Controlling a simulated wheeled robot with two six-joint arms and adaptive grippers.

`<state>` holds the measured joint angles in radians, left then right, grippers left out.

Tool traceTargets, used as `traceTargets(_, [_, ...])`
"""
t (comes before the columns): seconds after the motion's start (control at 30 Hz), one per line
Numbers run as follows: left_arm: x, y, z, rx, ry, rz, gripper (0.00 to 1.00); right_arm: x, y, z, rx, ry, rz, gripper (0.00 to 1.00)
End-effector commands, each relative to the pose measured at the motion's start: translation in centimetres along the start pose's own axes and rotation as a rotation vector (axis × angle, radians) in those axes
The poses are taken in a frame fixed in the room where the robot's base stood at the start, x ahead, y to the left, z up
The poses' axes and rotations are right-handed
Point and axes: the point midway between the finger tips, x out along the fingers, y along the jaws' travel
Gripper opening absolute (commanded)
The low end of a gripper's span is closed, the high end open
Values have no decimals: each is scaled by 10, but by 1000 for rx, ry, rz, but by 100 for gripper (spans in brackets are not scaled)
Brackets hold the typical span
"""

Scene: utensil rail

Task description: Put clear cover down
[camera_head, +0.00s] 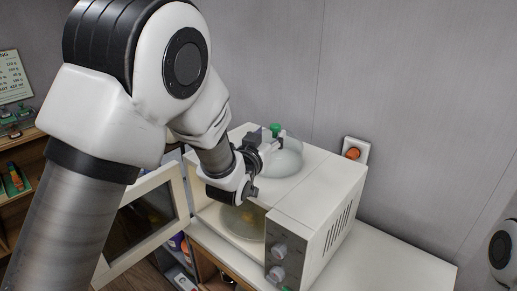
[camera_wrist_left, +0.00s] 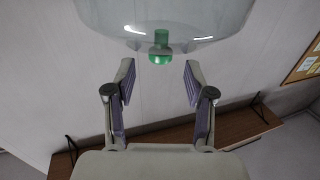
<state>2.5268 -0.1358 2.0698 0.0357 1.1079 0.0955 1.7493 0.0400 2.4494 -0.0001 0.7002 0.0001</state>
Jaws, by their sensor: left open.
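The clear cover (camera_head: 287,162) is a see-through dome with a green knob (camera_head: 275,129). It appears to rest upright on top of the white microwave (camera_head: 318,180). In the left wrist view the cover (camera_wrist_left: 165,18) fills the top of the picture, with its green knob (camera_wrist_left: 160,50) pointing down. My left gripper (camera_head: 267,145) is at the cover, close to the knob. In the left wrist view its open fingers (camera_wrist_left: 159,72) stand on either side of the knob's line, with a gap to each side. My right gripper is out of view.
The microwave door (camera_head: 143,217) hangs open to the left, and a round plate (camera_head: 243,222) shows inside. White counter (camera_head: 385,262) lies bare to the right. A wall socket with an orange plug (camera_head: 353,152) is behind. Shelves (camera_head: 22,190) stand at the left.

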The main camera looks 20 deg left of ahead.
Motion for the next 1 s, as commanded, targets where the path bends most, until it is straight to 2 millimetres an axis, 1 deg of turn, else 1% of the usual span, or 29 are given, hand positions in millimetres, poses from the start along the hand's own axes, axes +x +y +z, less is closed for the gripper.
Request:
traceTargets(0.03, [-16,0,9,1,-2,0,54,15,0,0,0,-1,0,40])
traceTargets(0.1, [-35,0,7,2,1,-1,54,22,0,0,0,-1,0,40])
traceTargets(0.2, [-60,0,5,1,3,-1,54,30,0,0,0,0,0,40])
traceTargets(0.33, [-79,0,1,1,6,-1,54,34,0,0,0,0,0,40])
traceTargets(0.47, [-86,0,-1,1,7,-1,54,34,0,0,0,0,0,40])
traceTargets(1.0, [-86,0,-2,0,8,-1,54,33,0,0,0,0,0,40])
